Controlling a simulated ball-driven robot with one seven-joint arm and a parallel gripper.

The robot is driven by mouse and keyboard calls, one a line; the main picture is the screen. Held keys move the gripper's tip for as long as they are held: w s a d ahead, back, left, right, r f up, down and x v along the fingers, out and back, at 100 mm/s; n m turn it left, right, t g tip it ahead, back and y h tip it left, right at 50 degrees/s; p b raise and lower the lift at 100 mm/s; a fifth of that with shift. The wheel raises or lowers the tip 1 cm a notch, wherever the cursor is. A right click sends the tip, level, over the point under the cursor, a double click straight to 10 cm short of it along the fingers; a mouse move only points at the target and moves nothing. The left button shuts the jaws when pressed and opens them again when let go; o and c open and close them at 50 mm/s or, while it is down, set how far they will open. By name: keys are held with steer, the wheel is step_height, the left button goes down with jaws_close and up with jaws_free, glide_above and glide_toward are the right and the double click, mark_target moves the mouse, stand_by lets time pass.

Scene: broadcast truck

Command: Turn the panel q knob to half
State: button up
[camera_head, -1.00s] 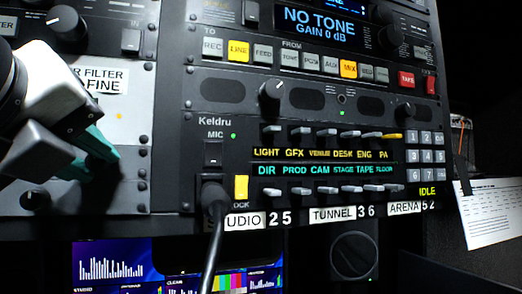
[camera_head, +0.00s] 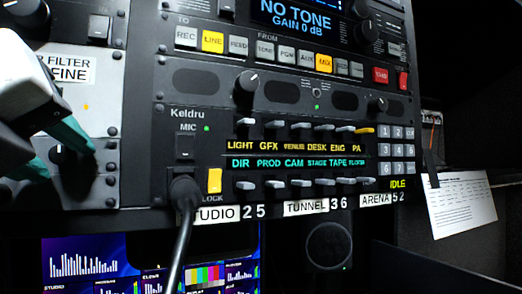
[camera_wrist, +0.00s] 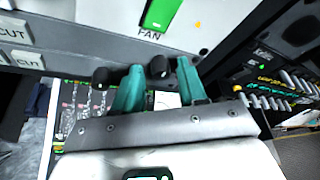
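A black round knob (camera_head: 68,156) with a pale pointer line is on the grey panel at the left of the head view. No label for the q knob is readable, so I cannot confirm which knob it is. My gripper (camera_head: 66,164) has its two teal fingers apart, at this knob. In the wrist view the fingers of my gripper (camera_wrist: 160,78) are spread, with one black knob (camera_wrist: 158,67) between them. A second black knob (camera_wrist: 100,77) stands outside the left finger. Whether the fingers touch the knob cannot be told.
A green FAN switch (camera_wrist: 160,15) is beyond the fingers in the wrist view. A "FILTER FINE" label (camera_head: 66,69) is above the knob. The Keldru intercom panel (camera_head: 160,140), with a plugged black cable (camera_head: 180,240), stands right of it. A paper sheet (camera_head: 460,203) hangs at the far right.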

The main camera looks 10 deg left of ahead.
steer(key=shift+o, duration=0.4)
steer(key=shift+s+r, duration=0.15)
steer(key=shift+s+d+r, duration=0.1)
steer(key=shift+s, duration=0.2)
steer(key=v, duration=1)
steer(key=shift+p, duration=0.4)
